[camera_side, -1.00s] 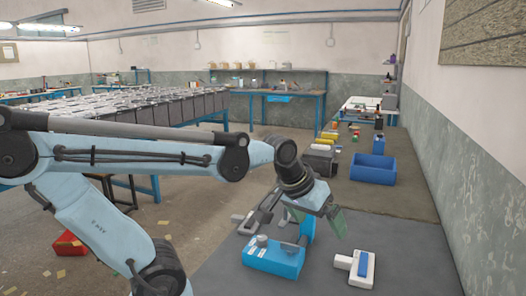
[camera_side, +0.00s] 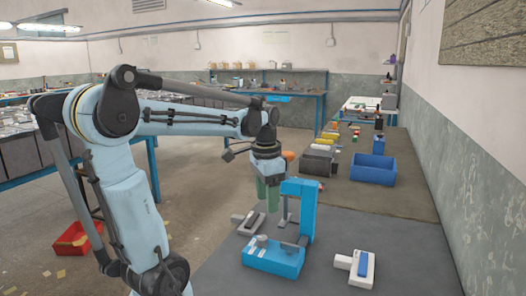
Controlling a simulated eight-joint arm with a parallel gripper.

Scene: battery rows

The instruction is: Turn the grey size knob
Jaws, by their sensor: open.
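A blue bench device (camera_side: 283,262) stands on the dark bench top, with a blue upright and overhanging head (camera_side: 300,188) at its right rear. A small round grey knob (camera_side: 262,241) sits on the left of its low base; I take it for the size knob, though its markings are too small to read. My gripper (camera_side: 268,211) has green fingers that point straight down. It is open and empty, above and behind the knob in the picture, apart from it and left of the blue head.
A white block with a blue top (camera_side: 361,266) lies right of the device. A light grey fixture (camera_side: 249,223) stands behind its left side. A blue bin (camera_side: 373,168) and several small items are farther back.

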